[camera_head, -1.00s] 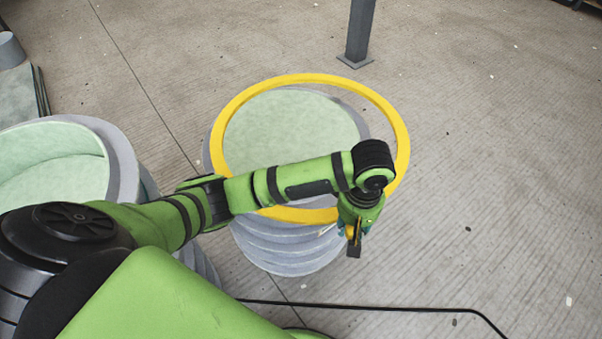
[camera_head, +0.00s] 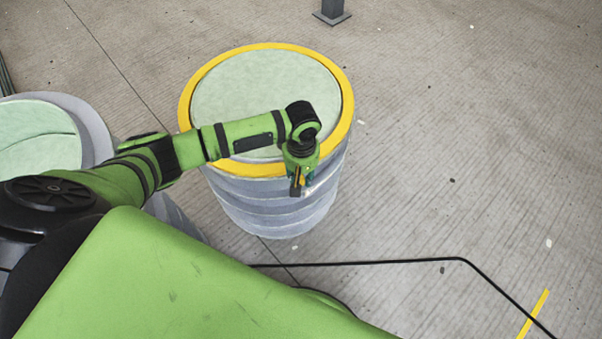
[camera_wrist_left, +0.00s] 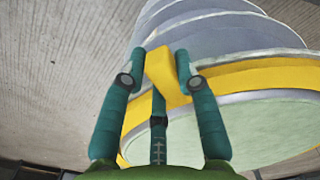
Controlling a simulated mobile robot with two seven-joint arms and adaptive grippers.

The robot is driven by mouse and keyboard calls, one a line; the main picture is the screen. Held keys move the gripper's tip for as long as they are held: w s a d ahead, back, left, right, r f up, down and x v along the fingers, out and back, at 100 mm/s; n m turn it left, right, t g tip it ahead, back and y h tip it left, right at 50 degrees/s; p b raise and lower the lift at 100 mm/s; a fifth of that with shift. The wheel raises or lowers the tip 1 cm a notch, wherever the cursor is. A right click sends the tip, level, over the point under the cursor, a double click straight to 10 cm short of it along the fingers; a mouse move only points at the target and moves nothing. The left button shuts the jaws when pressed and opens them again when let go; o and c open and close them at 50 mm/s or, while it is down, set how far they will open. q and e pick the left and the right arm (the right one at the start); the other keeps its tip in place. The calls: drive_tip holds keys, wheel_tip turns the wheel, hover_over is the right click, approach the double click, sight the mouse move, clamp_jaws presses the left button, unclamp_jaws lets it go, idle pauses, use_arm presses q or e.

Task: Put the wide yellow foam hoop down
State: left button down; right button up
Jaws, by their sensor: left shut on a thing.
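The wide yellow foam hoop (camera_head: 348,95) circles the top of a round grey layered mould (camera_head: 275,210) with a pale green top (camera_head: 262,92). My left gripper (camera_head: 300,183) is shut on the hoop's near right side, just outside the mould. In the left wrist view the fingers (camera_wrist_left: 162,80) pinch a yellow part of the hoop (camera_wrist_left: 265,78), which lies around the mould close to its grey rim. I cannot tell whether the hoop rests on the mould or hangs just clear of it. My left arm hides part of the near rim. My right gripper is out of view.
Another grey mould with a green hollow (camera_head: 38,135) stands at the left. A dark post (camera_head: 332,12) stands on the floor beyond. A black cable (camera_head: 390,262) crosses the floor in front, near a yellow stripe (camera_head: 535,315). The floor at right is clear.

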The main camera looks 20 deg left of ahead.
use_arm(q)
drive_tip(key=c, duration=0.9)
unclamp_jaws()
wheel_tip(320, 180, up, 12)
drive_tip(key=shift+r+p, duration=0.1)
drive_tip(key=shift+p, duration=0.6)
drive_tip(key=shift+d, duration=0.1)
